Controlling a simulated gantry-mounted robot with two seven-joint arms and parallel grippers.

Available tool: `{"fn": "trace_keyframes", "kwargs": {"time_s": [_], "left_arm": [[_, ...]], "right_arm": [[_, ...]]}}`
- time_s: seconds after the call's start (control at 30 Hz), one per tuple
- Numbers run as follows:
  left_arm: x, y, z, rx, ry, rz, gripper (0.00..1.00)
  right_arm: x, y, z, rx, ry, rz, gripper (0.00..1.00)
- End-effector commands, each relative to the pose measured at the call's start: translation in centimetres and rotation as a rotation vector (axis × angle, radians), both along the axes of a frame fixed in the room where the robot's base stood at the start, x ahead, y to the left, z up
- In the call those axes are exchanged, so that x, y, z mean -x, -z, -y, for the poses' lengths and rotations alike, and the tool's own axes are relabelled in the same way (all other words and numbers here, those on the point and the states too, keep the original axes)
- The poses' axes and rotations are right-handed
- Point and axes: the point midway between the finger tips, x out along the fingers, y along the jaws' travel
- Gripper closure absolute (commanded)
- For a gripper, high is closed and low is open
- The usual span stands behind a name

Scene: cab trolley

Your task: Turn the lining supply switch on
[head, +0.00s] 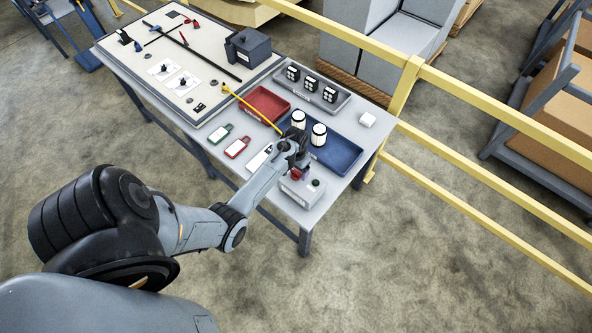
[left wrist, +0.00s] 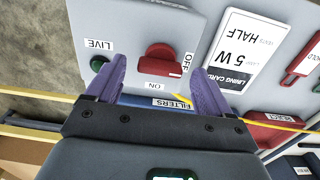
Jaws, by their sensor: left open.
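The lining supply switch is a red rotary knob (left wrist: 158,62) on a grey box (head: 299,193) at the near right corner of the table. In the left wrist view, OFF is printed to the knob's right and ON below it. A white mark on the knob sits at its lower right, nearer the OFF side. A dark green lamp (left wrist: 98,65) labelled LIVE is beside it. My left gripper (left wrist: 157,78) is open, its purple fingers either side of the knob in the picture; contact cannot be told. In the head view, the gripper (head: 297,166) partly hides the red knob.
A blue tray (head: 345,153) with two white filters lies just behind the box. A red tray (head: 267,103), a grey tray (head: 342,103) and several cards lie further back. A white lining card (left wrist: 240,50) lies beside the box. A yellow rail (head: 480,105) runs behind the table.

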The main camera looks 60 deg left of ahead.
Motion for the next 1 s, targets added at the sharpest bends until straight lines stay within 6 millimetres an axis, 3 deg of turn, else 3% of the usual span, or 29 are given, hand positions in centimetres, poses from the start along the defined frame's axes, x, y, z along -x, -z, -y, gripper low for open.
{"fn": "trace_keyframes", "kwargs": {"time_s": [0.47,0.83,1.0], "left_arm": [[0.03,1.06,-0.01,-0.001,0.000,0.000,0.19],[0.04,1.05,0.02,0.000,0.000,0.000,0.75],[0.04,1.00,0.02,0.000,0.008,0.000,0.75]], "right_arm": [[0.02,0.11,-0.20,-0.008,0.006,-0.001,0.57],[0.03,0.12,-0.17,-0.008,0.005,-0.002,0.57],[0.04,0.01,-0.07,-0.003,0.002,-0.003,0.57]]}}
